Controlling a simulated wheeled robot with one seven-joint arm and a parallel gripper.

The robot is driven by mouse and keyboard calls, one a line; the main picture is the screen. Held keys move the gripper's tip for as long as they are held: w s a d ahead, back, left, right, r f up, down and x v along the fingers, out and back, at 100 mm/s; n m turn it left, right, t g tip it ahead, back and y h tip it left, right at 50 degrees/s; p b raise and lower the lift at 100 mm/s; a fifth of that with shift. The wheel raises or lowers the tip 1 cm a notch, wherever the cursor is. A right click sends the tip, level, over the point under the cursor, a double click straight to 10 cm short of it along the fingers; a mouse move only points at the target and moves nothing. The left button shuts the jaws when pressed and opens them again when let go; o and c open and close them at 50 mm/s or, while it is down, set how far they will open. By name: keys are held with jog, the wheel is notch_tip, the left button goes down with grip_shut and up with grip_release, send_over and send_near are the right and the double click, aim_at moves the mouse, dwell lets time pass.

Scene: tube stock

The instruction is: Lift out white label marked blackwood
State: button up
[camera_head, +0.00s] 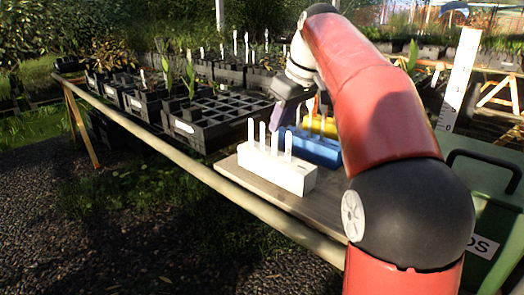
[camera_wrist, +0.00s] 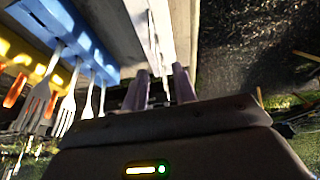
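A white block (camera_head: 275,175) holds several upright white labels (camera_head: 262,137) in a row at the front of the board. No writing on them is legible, so I cannot tell which is marked blackwood. My gripper (camera_head: 278,117) is just above and behind this row. In the wrist view, the two purple fingers of my gripper (camera_wrist: 161,88) stand apart with a gap between them. The white block (camera_wrist: 150,12) shows beyond them, and a thin pale label (camera_wrist: 166,86) shows in line with the gap. I cannot see it touching either finger.
A blue block (camera_head: 315,149) and a yellow block (camera_head: 324,126) with more labels stand behind. Fork-ended pieces (camera_wrist: 66,103) show by the blue block in the wrist view. Black seedling trays (camera_head: 215,125) are left, a green box (camera_head: 495,190) right. The board (camera_head: 318,205) is bare in front.

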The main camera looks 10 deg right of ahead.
aim_at(274, 142)
jog(key=b+x, duration=0.1)
jog(key=x, duration=0.6)
jog(key=shift+s+d+f+b, duration=0.15)
jog(key=shift+d+f+b, duration=0.05)
jog(key=shift+b, duration=0.1)
jog(key=shift+c, duration=0.3)
grip_shut()
